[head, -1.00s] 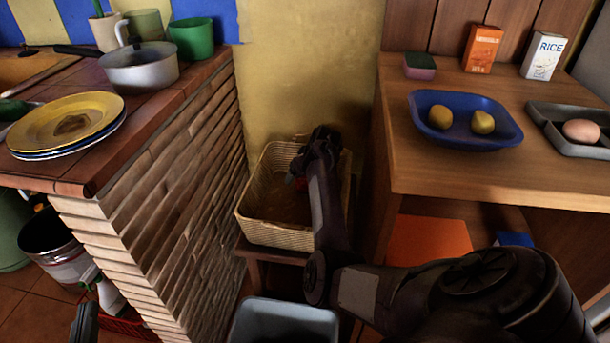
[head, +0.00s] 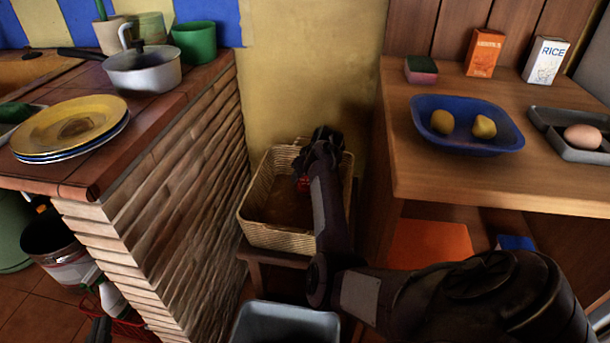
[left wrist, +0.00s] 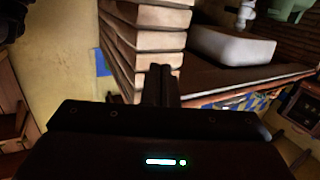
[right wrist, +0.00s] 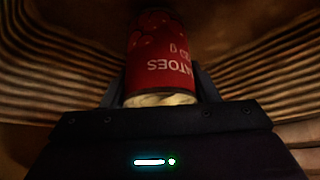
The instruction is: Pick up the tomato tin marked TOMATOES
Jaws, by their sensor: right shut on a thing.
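The tomato tin (right wrist: 162,58) is red with pale lettering, upside down in the right wrist view, where part of "TOMATOES" reads. My right gripper (right wrist: 160,95) is shut on it, one finger on each side. In the head view a small red part of the tin (head: 303,184) shows by my right gripper, inside the wicker basket (head: 262,234); my arm hides the rest. I cannot tell whether the tin touches the basket floor. My left gripper (left wrist: 161,84) is shut and empty, its fingers together; in the head view it shows at the lower left (head: 100,328).
The basket stands on a low stool (head: 262,257) between the brick counter (head: 170,180) and the wooden counter (head: 450,182). A grey bin (head: 285,325) is in front. A blue dish (head: 466,148) and stacked plates (head: 70,125) stand near the counter edges.

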